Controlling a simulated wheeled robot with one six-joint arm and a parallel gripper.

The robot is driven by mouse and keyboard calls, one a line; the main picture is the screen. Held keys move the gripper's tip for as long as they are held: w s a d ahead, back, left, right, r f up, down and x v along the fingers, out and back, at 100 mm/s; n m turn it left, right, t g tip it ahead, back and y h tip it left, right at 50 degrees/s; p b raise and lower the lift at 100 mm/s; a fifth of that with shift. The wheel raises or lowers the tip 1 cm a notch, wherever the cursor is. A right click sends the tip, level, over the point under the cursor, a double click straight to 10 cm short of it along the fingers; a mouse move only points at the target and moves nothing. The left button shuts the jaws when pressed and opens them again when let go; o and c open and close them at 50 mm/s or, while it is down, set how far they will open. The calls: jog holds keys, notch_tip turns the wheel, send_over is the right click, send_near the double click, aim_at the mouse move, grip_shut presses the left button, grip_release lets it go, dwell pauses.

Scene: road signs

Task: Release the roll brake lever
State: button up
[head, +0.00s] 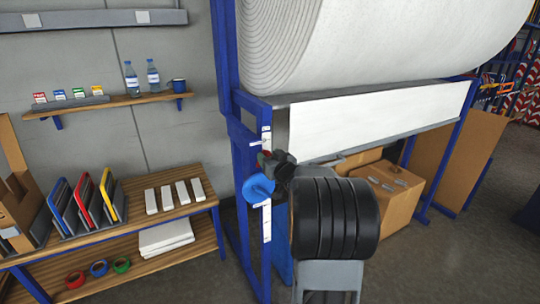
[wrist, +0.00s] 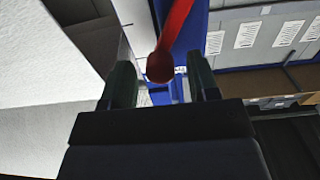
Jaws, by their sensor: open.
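The red brake lever (wrist: 176,30) shows in the wrist view, running down from the top to a round red knob (wrist: 160,68). My gripper (wrist: 160,76) is open, with one dark finger on each side of the knob. A gap shows on both sides, so neither finger appears to touch it. In the head view a small red part of the lever (head: 266,157) shows beside my gripper (head: 272,164) at the blue roll stand (head: 244,145). My arm hides part of that area. The large white roll (head: 380,40) sits above.
A blue round part (head: 258,188) sits on the stand post just below my gripper. A white sheet (head: 380,120) hangs from the roll. Cardboard boxes (head: 388,200) stand behind my arm. A wooden bench (head: 150,235) and a wall shelf (head: 110,104) are at the left.

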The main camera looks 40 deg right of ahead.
aim_at(256, 152)
jog(key=shift+w, duration=0.4)
jog(key=c, duration=0.9)
jog(key=shift+s+d, duration=0.1)
jog(key=shift+d, duration=0.05)
jog(key=shift+c, duration=0.2)
jog(key=a+n+b, duration=0.1)
jog(key=n+b, duration=0.1)
jog(key=a+n+b, duration=0.1)
jog(key=n+b, duration=0.1)
jog(key=a+n+b, duration=0.1)
jog(key=n+b, duration=0.1)
jog(key=b, duration=0.1)
jog(key=shift+w+r, duration=0.1)
jog(key=shift+w, duration=0.15)
jog(key=a+n+b, duration=0.1)
jog(key=n, duration=0.1)
jog(key=n+b, duration=0.2)
jog(key=a+n+b, duration=0.1)
jog(key=n+b, duration=0.1)
jog(key=shift+w+a, duration=0.2)
jog(key=shift+a, duration=0.15)
